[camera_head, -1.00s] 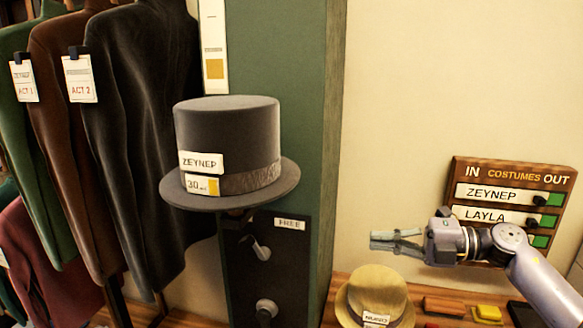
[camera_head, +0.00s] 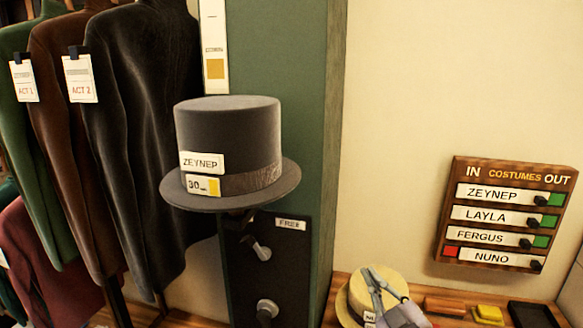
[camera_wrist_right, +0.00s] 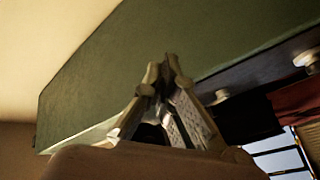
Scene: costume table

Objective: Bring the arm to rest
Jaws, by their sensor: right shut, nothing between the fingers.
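My right gripper (camera_head: 374,282) shows low in the head view, in front of the straw hat (camera_head: 355,290), and hides part of it. Its fingers point up and a little to the left, and most of the arm is below the frame. In the right wrist view its fingertips (camera_wrist_right: 167,72) meet, and the gripper is shut and empty. I cannot tell whether it touches the hat. My left gripper is in neither view.
A grey top hat (camera_head: 228,140) is on the green post (camera_head: 300,100), above pegs (camera_head: 266,308). Dark garments (camera_head: 140,130) hang at the left. The in/out board (camera_head: 450,235) is on the wall. A red block (camera_head: 445,306), yellow block (camera_head: 488,313) and black tray (camera_head: 532,316) lie on the shelf.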

